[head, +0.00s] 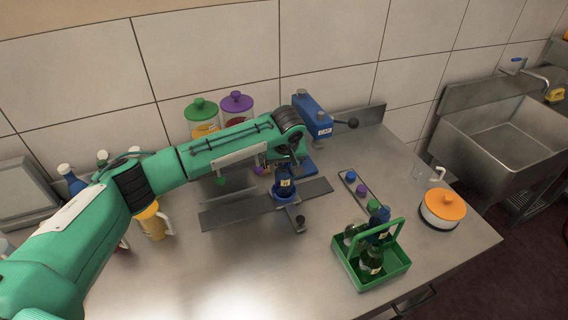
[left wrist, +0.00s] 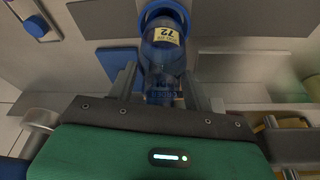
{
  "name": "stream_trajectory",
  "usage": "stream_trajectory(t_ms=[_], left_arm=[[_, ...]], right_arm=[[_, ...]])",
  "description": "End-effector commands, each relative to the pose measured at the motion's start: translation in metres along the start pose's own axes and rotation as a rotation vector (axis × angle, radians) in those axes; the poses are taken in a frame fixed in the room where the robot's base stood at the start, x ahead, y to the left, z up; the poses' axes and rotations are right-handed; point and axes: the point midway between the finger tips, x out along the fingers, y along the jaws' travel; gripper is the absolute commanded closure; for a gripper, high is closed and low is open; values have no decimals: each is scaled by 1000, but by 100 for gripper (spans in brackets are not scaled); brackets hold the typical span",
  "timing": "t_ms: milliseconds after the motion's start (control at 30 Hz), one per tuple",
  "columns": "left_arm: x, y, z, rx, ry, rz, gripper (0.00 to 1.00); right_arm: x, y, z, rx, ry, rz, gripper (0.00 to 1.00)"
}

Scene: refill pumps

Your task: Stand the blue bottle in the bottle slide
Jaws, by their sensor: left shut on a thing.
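The blue bottle (head: 285,187) has a pale yellow label and stands roughly upright at the blue ring of the bottle slide (head: 230,215), a dark grey rail on the counter. The left wrist view shows the bottle (left wrist: 163,58) with its label reading 72, and the blue ring (left wrist: 165,10) around or just beyond its far end. I cannot tell how deep it sits. My left gripper (head: 286,168) is above the slide and shut on the bottle, a finger on each side in the left wrist view (left wrist: 160,80). My right gripper is not in view.
A blue capping press (head: 312,116) stands behind the slide. To the right are a strip of coloured caps (head: 361,190), a green carrier (head: 385,275) with bottles, and an orange-lidded pot (head: 445,207). A yellow jug (head: 151,224) is on the left. The front counter is clear.

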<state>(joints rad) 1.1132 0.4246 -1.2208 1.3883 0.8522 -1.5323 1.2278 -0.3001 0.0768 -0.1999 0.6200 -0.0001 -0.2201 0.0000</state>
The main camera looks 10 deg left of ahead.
Motion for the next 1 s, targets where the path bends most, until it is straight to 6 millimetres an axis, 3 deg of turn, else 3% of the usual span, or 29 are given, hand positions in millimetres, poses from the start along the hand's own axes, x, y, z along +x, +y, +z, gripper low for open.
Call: stream_trajectory(t_ms=[1000], left_arm=[[10,0,4,0,-1,0,95]], right_arm=[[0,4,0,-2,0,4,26]])
